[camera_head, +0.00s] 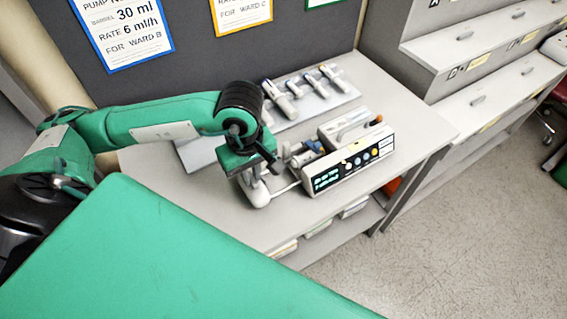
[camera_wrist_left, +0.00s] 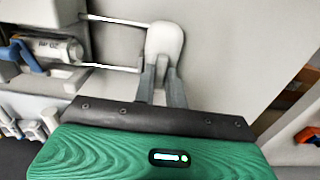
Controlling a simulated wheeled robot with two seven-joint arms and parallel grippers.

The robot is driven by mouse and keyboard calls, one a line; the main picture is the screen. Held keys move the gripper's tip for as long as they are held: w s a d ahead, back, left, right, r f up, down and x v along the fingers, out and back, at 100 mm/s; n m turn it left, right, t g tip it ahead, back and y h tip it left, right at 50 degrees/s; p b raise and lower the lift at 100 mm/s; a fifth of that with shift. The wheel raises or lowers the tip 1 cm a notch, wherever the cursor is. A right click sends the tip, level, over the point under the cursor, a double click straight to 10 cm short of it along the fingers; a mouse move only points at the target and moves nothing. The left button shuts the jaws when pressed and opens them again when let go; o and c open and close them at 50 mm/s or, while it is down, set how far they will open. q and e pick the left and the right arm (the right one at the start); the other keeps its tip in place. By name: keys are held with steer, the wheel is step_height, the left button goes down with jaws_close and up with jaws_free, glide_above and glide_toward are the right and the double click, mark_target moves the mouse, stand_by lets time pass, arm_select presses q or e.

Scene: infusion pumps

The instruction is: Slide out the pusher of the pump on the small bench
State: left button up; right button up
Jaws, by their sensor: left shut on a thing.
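The pump (camera_head: 352,166) is a white box with a dark display and several buttons, standing on the small grey bench (camera_head: 222,222). Its pusher (camera_head: 258,196) is a white block to the left of the pump body; thin rods join it to the pump. In the left wrist view, the pusher (camera_wrist_left: 165,42) stands out from the pump at the end of two rods. A labelled syringe barrel (camera_wrist_left: 55,49) lies in the pump beside a blue part. My left gripper (camera_wrist_left: 161,78) is shut on the pusher, its fingers on either side of the block's narrow part. My right gripper is not in view.
A grey rack (camera_head: 312,101) with several syringes lies behind the pump. Signs (camera_head: 126,30) hang on the dark panel at the back. Stepped drawers (camera_head: 485,95) stand to the right. A green surface (camera_head: 160,265) fills the lower left. The bench's front left is clear.

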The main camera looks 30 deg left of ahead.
arm_select(q)
steer(key=o, duration=0.6)
steer(key=shift+c, duration=0.2)
steer(key=shift+r+p, duration=1.45)
steer(key=shift+r, duration=2.1)
